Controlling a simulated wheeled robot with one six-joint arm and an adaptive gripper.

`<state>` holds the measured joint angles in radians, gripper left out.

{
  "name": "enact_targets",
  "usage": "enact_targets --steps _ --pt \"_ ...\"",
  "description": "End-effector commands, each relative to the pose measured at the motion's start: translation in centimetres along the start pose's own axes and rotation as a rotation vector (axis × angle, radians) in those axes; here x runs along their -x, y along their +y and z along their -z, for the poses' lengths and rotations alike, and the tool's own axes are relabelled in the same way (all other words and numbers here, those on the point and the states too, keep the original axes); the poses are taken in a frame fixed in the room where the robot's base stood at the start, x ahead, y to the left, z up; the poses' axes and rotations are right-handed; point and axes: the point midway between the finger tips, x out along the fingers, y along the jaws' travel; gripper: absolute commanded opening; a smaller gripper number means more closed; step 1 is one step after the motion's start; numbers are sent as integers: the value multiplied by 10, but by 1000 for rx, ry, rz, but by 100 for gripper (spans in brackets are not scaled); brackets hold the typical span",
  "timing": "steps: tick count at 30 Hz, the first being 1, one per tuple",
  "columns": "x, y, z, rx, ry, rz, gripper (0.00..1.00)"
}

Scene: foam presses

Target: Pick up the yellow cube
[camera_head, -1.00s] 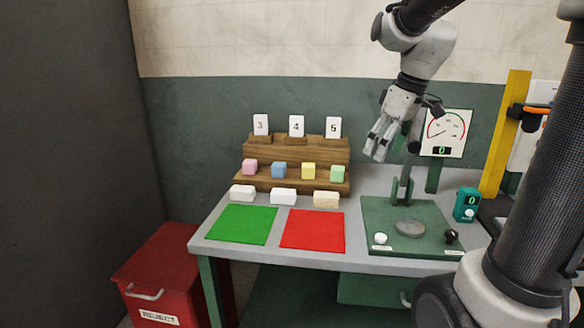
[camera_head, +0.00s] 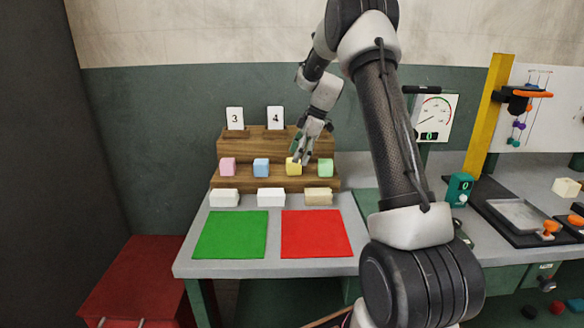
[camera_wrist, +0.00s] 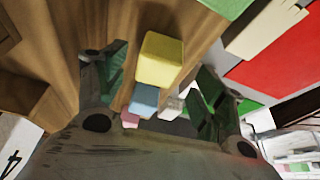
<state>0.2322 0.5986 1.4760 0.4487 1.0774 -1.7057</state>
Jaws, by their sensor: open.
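The yellow cube (camera_head: 293,167) sits on the lower step of the wooden rack (camera_head: 232,181), between the blue cube (camera_head: 261,167) and the green cube (camera_head: 326,168). My gripper (camera_head: 302,156) is at the yellow cube, with its fingers pointing down toward it from above and behind. In the wrist view the yellow cube (camera_wrist: 159,60) shows large near the middle, between and beyond the two spread fingers (camera_wrist: 160,85). The gripper is open and nothing is held. I cannot tell whether a finger touches the cube.
A pink cube (camera_head: 228,167) is at the rack's left. Cards 3 (camera_head: 235,118) and 4 (camera_head: 275,118) stand on the upper step. A red bin (camera_head: 130,280) stands lower left.

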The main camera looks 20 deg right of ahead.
Motion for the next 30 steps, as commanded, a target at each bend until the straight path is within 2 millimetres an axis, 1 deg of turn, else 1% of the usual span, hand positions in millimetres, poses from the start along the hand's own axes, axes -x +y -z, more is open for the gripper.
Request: enact_targets --steps 7,10,15,17,18,22,30 --pt "-38 2 3 -1 -1 3 70" --pt "-44 3 2 -1 -1 0 70" --pt "-44 3 2 -1 -1 -1 70" --pt "-44 3 2 -1 -1 -1 59" --pt "-44 3 2 -1 -1 -1 51" --pt "-44 3 2 -1 -1 -1 28" --pt "-43 3 2 -1 -1 -1 28"
